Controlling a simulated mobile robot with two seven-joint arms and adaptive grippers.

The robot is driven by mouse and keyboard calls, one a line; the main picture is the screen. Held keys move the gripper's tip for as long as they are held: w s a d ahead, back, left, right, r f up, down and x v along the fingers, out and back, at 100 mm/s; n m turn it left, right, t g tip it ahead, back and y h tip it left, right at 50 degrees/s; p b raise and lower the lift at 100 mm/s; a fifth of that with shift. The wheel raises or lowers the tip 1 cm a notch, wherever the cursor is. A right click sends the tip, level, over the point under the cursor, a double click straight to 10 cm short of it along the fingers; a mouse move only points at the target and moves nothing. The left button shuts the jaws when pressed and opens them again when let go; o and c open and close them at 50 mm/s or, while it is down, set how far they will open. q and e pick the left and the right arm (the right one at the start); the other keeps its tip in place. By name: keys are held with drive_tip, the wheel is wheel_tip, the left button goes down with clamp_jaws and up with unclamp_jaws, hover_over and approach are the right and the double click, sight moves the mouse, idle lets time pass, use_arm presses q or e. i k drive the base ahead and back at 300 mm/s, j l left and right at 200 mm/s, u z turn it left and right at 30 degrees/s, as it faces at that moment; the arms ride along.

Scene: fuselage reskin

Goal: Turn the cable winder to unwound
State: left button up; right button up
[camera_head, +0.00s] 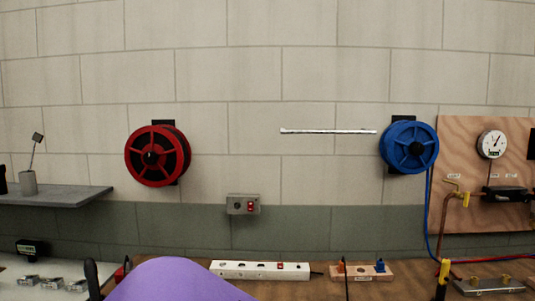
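Two reels hang on the block wall. I cannot tell which of the two is the cable winder, nor read any wound or unwound mark. Neither of my grippers shows in this view.
A purple rounded surface (175,282) rises at the bottom edge. A white power strip (260,270) lies on the wooden bench behind it. A grey switch box (243,205) is on the wall between the reels. A grey shelf (60,194) juts out at left; a gauge board (460,225) stands at right.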

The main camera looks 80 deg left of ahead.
sight(152, 157)
drive_tip(key=u, duration=3.3)
